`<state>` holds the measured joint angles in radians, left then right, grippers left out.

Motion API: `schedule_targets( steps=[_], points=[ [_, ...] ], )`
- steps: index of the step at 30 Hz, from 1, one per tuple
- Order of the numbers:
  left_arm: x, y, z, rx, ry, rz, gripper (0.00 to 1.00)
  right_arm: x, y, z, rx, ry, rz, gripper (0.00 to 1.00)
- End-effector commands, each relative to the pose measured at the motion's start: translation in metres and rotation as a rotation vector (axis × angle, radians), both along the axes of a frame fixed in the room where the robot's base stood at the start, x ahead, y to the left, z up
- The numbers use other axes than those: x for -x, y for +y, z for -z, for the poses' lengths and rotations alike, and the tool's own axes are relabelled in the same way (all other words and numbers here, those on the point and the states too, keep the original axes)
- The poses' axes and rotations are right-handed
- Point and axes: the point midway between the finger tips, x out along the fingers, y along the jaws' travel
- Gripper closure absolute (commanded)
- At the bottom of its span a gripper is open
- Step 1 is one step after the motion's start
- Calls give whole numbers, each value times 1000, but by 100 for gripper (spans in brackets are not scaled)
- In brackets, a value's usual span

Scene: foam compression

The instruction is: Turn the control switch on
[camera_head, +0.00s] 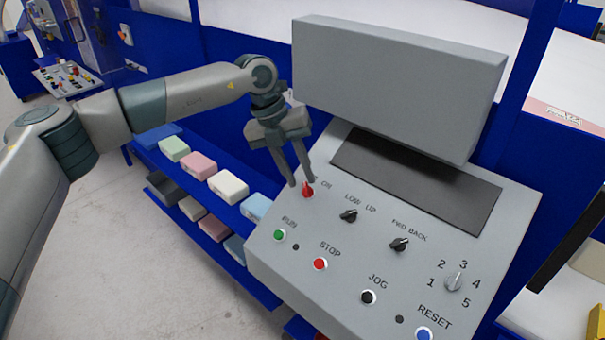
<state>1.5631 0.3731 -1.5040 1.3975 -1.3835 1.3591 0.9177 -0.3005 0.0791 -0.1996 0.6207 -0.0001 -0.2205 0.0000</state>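The control switch is a small red knob (307,191) at the upper left of the grey sloped control panel (300,270). The label "ON" shows to its right; any label on its left is hidden by my gripper. My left gripper (301,184) comes down from above, with its fingertips right at the red knob. The two fingers are apart with a narrow gap between them, and the right fingertip overlaps the knob in the picture. I cannot tell whether they touch it. My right gripper is not in view.
Black selector knobs (348,215) and a numbered dial (454,282) lie to the right. A green RUN button (280,235) and a red STOP button (320,264) lie below. A grey box-shaped housing (395,85) rises behind the panel. Blue shelves with foam blocks (228,186) stand left.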

Motion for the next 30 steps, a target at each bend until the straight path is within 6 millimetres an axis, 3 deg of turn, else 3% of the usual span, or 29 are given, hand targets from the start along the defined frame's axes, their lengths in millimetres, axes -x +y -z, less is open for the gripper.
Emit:
schedule_targets(
  steps=[7,18,19,22,30],
  points=[
    [1,-8,22,0,1,0,74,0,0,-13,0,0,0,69],
    [1,-10,27,0,0,0,74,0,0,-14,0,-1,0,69],
    [1,-10,27,0,0,0,76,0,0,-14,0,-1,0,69],
    [1,-10,27,0,0,0,100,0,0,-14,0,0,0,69],
    [1,-10,27,-3,-4,7,100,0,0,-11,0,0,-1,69]
  ],
)
